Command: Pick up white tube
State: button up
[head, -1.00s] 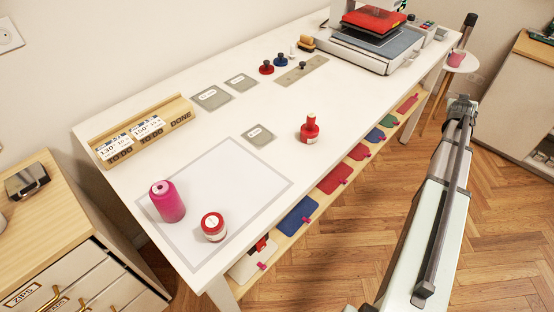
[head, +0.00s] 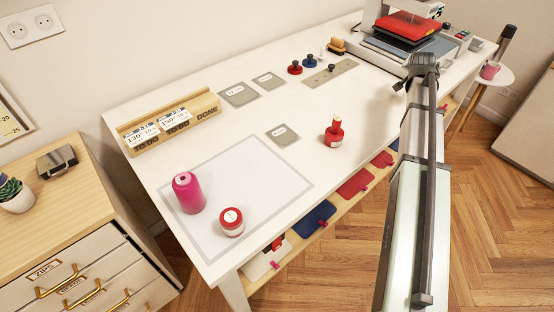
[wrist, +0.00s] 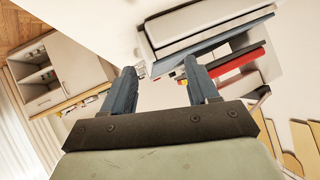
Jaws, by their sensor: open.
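A small white upright object (head: 322,53), which may be the white tube, stands toward the back of the white table in the head view. It is too small to make out clearly. It is behind the dark-knobbed plate and left of the heat press. My gripper (wrist: 160,68) shows in the wrist view with its two dark fingers apart and nothing between them. The heat press is beyond the fingertips there. In the head view my arm reaches up over the table's right front edge, and I cannot make out the fingers.
The heat press (head: 400,40) with its red top stands at the far end. Red and blue knobbed stamps (head: 295,67) are near the white object. A red bottle (head: 334,133), a pink spool (head: 188,193) and a red-and-white jar (head: 231,222) stand nearer.

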jog(key=s+a+m+g+y, duration=0.1)
jog(key=s+a+g+y, duration=0.15)
jog(key=a, duration=1.45)
jog(key=s+a+m+g+y, duration=0.1)
jog(key=s+a+y, duration=0.15)
jog(key=a, duration=1.55)
jog(key=s+a+r+m+g, duration=0.1)
jog(key=s+a, duration=0.6)
jog(key=a, duration=0.3)
jog(key=s+a+r+m+g, duration=0.1)
jog(key=s+a+g, duration=0.1)
jog(key=s+a, duration=0.65)
jog(key=s+a+r+m+g, duration=0.1)
jog(key=s+a+g, duration=0.1)
jog(key=s+a, duration=0.85)
jog(key=s+a+r+g, duration=0.2)
jog(key=s+a, duration=0.5)
jog(key=s, duration=0.7)
jog(key=shift+h, duration=0.3)
jog(key=shift+w+f, duration=0.15)
jog(key=shift+f, duration=3.15)
jog(key=shift+w+f, duration=0.1)
jog(key=shift+f, duration=3.2)
jog(key=shift+c, duration=0.2)
grip_shut()
